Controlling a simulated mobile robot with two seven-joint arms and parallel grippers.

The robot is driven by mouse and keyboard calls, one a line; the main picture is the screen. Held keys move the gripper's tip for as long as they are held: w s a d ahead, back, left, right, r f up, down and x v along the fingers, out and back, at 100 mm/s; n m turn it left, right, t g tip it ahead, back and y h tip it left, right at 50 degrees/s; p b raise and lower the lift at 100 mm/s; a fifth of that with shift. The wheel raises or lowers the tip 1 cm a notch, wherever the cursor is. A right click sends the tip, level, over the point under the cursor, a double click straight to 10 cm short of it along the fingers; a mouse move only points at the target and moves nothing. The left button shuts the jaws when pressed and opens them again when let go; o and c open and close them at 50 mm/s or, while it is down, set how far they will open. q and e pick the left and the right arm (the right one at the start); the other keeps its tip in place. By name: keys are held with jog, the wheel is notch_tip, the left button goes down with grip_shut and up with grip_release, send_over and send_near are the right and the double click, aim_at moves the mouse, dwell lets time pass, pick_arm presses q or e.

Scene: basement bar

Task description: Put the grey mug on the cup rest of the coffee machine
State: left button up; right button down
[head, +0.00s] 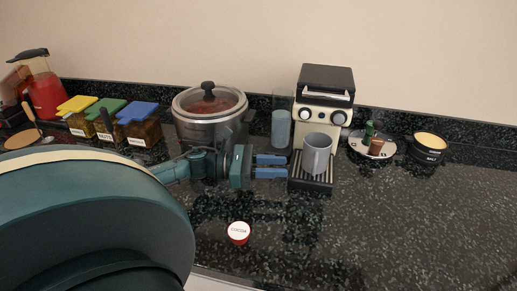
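The grey mug (317,156) stands upright in the head view, on the slatted cup rest (312,183) at the front of the coffee machine (325,88). My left gripper (271,166) is just left of the mug and the cup rest, pointing right. Its two blue fingers are apart with nothing between them, and a small gap shows between the fingertips and the mug. My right gripper is not in view.
A glass (281,124) stands behind my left gripper, and a lidded pot (209,113) behind my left arm. A cocoa jar (238,232) stands in front. A plate with small items (356,147) and a salt bowl (428,148) are at right. The counter's front right is clear.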

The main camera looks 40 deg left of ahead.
pick_arm(q)
jog(key=shift+p+v, duration=0.4)
jog(key=shift+v, duration=1.75)
